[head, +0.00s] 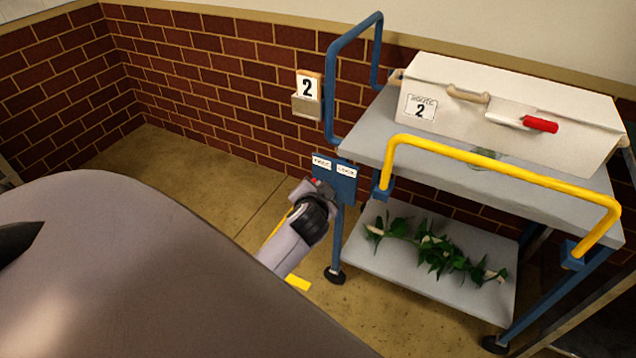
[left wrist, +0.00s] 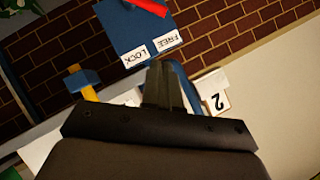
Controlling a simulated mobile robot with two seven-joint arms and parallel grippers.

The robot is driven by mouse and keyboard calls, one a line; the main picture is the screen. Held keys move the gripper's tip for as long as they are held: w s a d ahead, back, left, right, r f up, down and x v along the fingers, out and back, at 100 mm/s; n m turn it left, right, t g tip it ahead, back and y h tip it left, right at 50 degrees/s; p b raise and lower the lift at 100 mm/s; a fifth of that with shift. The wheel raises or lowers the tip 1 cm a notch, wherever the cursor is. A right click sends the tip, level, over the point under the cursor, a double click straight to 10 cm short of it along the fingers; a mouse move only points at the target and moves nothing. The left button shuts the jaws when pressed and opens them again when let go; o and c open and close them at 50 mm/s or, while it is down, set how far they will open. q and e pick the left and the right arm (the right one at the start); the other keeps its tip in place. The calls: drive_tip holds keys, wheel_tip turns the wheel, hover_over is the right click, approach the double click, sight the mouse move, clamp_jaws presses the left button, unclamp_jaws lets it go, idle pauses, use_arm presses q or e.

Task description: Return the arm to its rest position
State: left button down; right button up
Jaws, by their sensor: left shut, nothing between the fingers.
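My left arm reaches in from the lower left in the head view, with its dark wrist (head: 312,220) close to the cart's blue panel. In the left wrist view my left gripper (left wrist: 160,70) is shut and empty, its fingers together and pointing toward the panel. The blue panel (head: 345,184) carries FREE and LOCK labels; it shows upside down in the left wrist view (left wrist: 128,30), with a red lever (left wrist: 150,6) at the top edge. I cannot tell whether the fingers touch the panel. My right gripper is not in view.
A cart with a grey top (head: 365,140) stands at the right, with a blue rail (head: 331,85) and a yellow rail (head: 500,160). A white box (head: 480,85) marked 2 sits on top. Leafy stems (head: 440,252) lie on the lower shelf (head: 400,275). Open floor (head: 190,180) lies left of the cart.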

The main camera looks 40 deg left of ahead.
use_arm(q)
drive_tip(key=shift+s+d+r, duration=0.1)
drive_tip(key=shift+s, duration=0.05)
idle(0.6)
drive_tip(key=s+d+f+h+p, duration=0.1)
drive_tip(key=s+d+h+p, duration=0.2)
drive_tip(key=s+d, duration=0.5)
drive_tip(key=s+d+f+m+h+p, duration=0.1)
drive_tip(key=s+d+f+h+p, duration=0.1)
drive_tip(key=s+d+h, duration=0.4)
drive_tip(key=s+d+p, duration=0.1)
drive_tip(key=s+d, duration=0.2)
drive_tip(key=s, duration=0.3)
drive_tip(key=shift+s+d, duration=0.2)
drive_tip(key=shift+s, duration=0.15)
